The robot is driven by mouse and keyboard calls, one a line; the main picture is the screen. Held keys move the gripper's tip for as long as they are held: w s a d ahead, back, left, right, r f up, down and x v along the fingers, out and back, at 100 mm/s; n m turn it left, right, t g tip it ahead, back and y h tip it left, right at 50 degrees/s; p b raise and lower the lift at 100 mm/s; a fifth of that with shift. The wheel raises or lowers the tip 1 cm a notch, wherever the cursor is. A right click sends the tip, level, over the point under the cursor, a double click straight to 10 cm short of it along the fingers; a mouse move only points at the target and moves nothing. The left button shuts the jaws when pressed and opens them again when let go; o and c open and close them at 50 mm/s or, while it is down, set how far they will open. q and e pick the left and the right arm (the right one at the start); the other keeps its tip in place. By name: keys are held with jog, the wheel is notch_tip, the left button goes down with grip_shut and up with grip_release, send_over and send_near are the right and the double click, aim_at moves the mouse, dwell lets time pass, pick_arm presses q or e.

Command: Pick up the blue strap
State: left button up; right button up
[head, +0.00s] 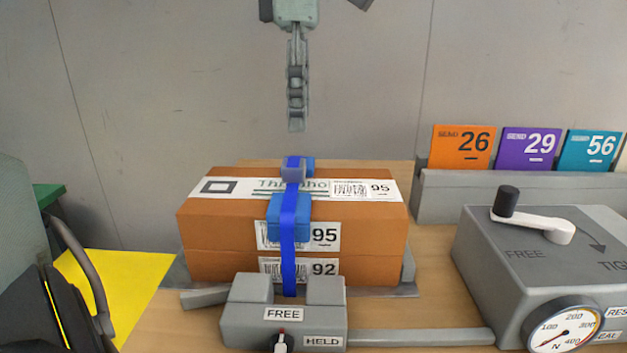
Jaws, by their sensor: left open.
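The blue strap (288,250) runs over the top and down the front of the brown cartons (200,228), which are stacked one on another. Its lower end passes behind the grey clamp block (240,318). My right gripper is out of view.
A grey tensioner box (490,262) with a white crank (545,230) and a dial gauge (563,331) stands at right. Orange, purple and teal cards (531,146) stand in a grey rack (440,197). A yellow sheet (125,285) lies at left. The space above the cartons is clear.

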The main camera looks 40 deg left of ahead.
aim_at(297, 162)
pick_arm(q)
jog(key=shift+s+f, duration=0.2)
jog(key=shift+f, duration=0.45)
jog(key=shift+s+f, duration=0.2)
jog(key=shift+f, duration=0.4)
jog(key=f, duration=0.4)
jog(key=shift+w+a+f, duration=0.1)
jog(key=shift+a+f, duration=0.1)
jog(key=shift+f, duration=0.15)
grip_shut()
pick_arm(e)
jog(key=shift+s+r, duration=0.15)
pick_arm(q)
jog(key=shift+r, duration=0.1)
jog(key=shift+r, duration=0.55)
notch_tip(297, 162, up, 17)
jog(key=p, duration=0.1)
jog(key=shift+p, duration=0.35)
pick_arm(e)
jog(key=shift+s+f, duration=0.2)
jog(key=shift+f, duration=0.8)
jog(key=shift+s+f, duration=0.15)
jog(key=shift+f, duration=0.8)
